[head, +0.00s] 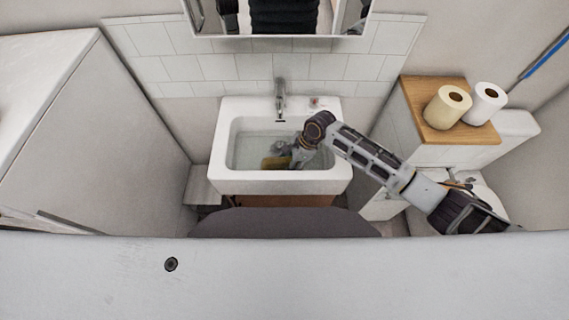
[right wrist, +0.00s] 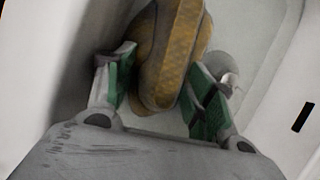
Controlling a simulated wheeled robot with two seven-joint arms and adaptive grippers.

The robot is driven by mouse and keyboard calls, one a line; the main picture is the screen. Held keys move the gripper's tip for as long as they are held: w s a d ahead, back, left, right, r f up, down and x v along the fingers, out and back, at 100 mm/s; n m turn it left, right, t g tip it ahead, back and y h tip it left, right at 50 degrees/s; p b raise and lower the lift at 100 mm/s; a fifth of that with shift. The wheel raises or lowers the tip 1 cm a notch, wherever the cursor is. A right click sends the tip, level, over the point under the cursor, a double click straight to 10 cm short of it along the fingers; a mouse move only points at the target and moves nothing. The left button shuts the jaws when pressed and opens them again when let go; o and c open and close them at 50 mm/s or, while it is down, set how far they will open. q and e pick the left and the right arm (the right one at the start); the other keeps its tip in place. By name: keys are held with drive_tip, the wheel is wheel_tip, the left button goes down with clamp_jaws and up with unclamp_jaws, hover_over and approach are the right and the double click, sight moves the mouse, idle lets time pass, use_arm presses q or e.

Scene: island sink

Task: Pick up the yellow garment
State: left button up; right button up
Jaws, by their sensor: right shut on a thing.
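The yellow garment (head: 275,162) lies in the white sink (head: 279,187), low in the basin, partly hidden by my right gripper in the head view. In the right wrist view the garment (right wrist: 168,50) looks like a folded mustard-yellow bundle between the two green-padded fingers. My right gripper (head: 290,160) reaches down into the basin from the right and is shut on the garment; its fingers show on both sides of it in the right wrist view (right wrist: 162,92). My left gripper is not in view.
A faucet (head: 281,93) stands at the sink's back edge. Two paper rolls, one cream (head: 447,107) and one white (head: 485,103), stand on a wooden shelf (head: 426,95) at right. A white cabinet (head: 100,130) is at left. The basin walls surround my right gripper.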

drive_tip(key=shift+r, duration=0.1)
wheel_tip(320, 180, up, 18)
idle(0.7)
